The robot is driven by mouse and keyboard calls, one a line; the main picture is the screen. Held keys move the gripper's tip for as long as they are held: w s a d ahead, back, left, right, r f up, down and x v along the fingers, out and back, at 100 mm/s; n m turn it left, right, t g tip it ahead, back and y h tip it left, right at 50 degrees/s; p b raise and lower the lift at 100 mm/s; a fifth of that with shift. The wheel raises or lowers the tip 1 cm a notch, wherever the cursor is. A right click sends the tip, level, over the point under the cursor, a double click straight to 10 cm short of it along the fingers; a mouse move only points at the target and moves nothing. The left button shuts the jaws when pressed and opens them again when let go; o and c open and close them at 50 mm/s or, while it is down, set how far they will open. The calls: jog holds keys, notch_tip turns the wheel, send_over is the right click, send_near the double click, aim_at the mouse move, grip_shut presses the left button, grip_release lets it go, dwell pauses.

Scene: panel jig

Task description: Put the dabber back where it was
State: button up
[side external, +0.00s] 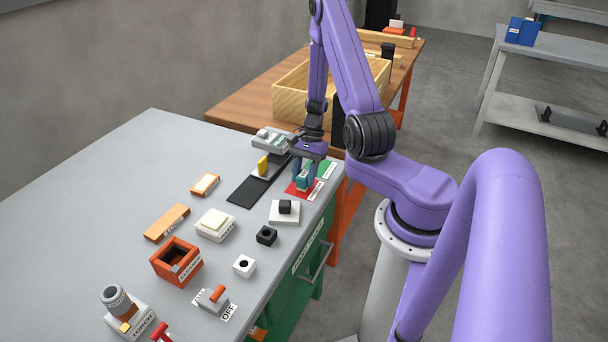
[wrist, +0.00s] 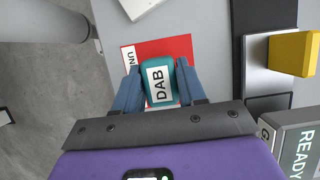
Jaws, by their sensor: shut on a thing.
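The dabber (wrist: 158,85) is a teal block with a white DAB label. My gripper (wrist: 159,88) is shut on it, with one blue finger on each side. In the wrist view the dabber is over a red patch (wrist: 172,48), which has a white label starting "UN", partly cut off. In the side view my gripper (side external: 304,180) points down with the dabber (side external: 303,184) at the red patch (side external: 291,190), near the table's right edge. A green patch (side external: 325,167) lies just beyond. I cannot tell whether the dabber touches the red surface.
A yellow block (side external: 263,165) stands on a dark strip (side external: 243,192) left of my gripper, with a READY device (side external: 269,142) behind. A white block with a black knob (side external: 285,212) is close in front. An orange bin (side external: 177,262) stands farther off. The table's left side is clear.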

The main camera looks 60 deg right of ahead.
jog(key=shift+f, duration=0.15)
jog(key=o, duration=0.9)
jog(key=shift+o, duration=0.2)
jog(key=v, duration=1.2)
jog(key=w+a+r+n+g+h, duration=0.1)
jog(key=w+a+r+n, duration=0.25)
jog(key=a+n, duration=0.4)
jog(key=s+a+r+n+h, duration=0.25)
jog(key=s+a+n, duration=0.25)
jog(key=a+n, duration=0.25)
jog(key=s+a+r+n+h, duration=0.1)
jog(key=s+a+r+n, duration=0.2)
jog(key=s+a+n, duration=0.35)
jog(key=s+a+r+n+t, duration=0.1)
jog(key=s+a+r+n, duration=0.1)
jog(key=s+a+n, duration=0.3)
jog(key=s+n, duration=0.3)
jog(key=n, duration=0.1)
jog(key=shift+s+a+r, duration=0.25)
jog(key=shift+a, duration=0.1)
